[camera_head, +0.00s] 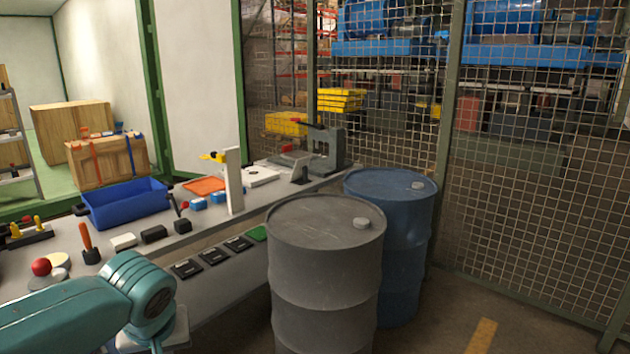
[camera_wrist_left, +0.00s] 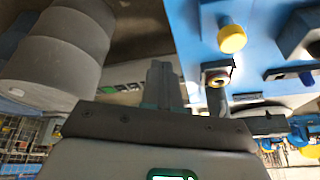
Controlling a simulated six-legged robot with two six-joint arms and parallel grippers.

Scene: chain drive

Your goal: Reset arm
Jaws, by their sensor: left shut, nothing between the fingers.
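My left arm (camera_head: 125,300), teal, comes in from the lower left in the head view, in front of the workbench. Its fingers do not show there. In the left wrist view my left gripper (camera_wrist_left: 162,68) is shut and empty, its grey fingers close together. A grey rounded drum shape (camera_wrist_left: 60,50) is at the left of that view, and a blue surface with a yellow knob (camera_wrist_left: 232,39) is at the right. I cannot tell whether the fingers touch anything. My right gripper is in neither view.
A workbench (camera_head: 215,233) carries a blue bin (camera_head: 125,203), a red ball knob (camera_head: 41,267), an orange-handled tool (camera_head: 87,238) and small blocks. A grey drum (camera_head: 325,265) and a blue drum (camera_head: 400,240) stand right of it. Wire mesh fencing (camera_head: 540,190) closes off the right side.

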